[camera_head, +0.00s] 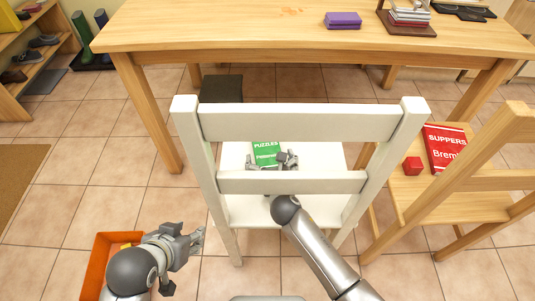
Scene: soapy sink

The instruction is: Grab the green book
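The green book (266,148), with "PUZZLES" on its cover, lies on the seat of the white chair (320,158). I see it through the gap between the slats of the chair's back. My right gripper (273,160) is at the book's near edge and hides part of it. Its fingers look spread, and I cannot tell whether they touch the book. My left gripper (186,262) is open and empty, low on the left, beside an orange box and away from the book.
The chair back's slats (290,182) stand close around my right arm. A wooden chair (475,195) on the right holds a red book (445,147) and a red cube (413,166). A wooden table (250,35) stands behind.

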